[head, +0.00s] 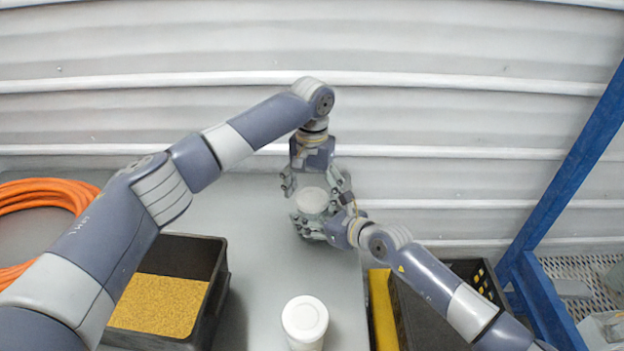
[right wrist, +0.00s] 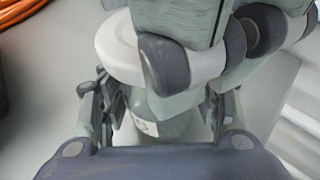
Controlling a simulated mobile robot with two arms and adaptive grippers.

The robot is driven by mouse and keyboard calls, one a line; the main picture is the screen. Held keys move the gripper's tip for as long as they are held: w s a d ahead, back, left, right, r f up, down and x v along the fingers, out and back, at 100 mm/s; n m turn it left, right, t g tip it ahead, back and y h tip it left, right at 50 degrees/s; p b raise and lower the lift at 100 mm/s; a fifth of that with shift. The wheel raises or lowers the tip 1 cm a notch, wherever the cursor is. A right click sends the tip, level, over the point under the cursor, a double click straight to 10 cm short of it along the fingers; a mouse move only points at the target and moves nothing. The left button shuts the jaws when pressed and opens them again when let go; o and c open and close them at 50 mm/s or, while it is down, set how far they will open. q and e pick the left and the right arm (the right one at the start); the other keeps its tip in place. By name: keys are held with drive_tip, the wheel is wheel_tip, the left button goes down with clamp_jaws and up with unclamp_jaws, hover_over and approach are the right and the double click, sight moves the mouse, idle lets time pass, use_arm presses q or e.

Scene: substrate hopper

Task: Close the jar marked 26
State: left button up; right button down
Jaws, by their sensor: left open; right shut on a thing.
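A jar with a white lid (head: 312,200) stands near the back of the grey table, between my two grippers. In the right wrist view its pale green body (right wrist: 170,122) carries a white label, mostly hidden, so I cannot read the number. The white lid (right wrist: 118,50) is at the jar's top; whether it is seated I cannot tell. My right gripper (head: 311,224) is shut on the jar's body from the front right. My left gripper (head: 314,188) points down from above, open, with its fingers around the lid; it partly hides the lid in the right wrist view.
Another white-lidded jar (head: 305,318) stands at the front of the table. An orange hose (head: 50,186) lies at far left. A dark crate (head: 470,268) and a blue post (head: 570,170) are at right.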

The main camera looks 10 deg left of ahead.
use_arm(q)
drive_tip(key=shift+f, duration=0.45)
drive_tip(key=c, duration=1.1)
drive_tip(key=o, duration=1.2)
drive_tip(key=shift+o, duration=0.2)
wheel_tip(320, 180, up, 12)
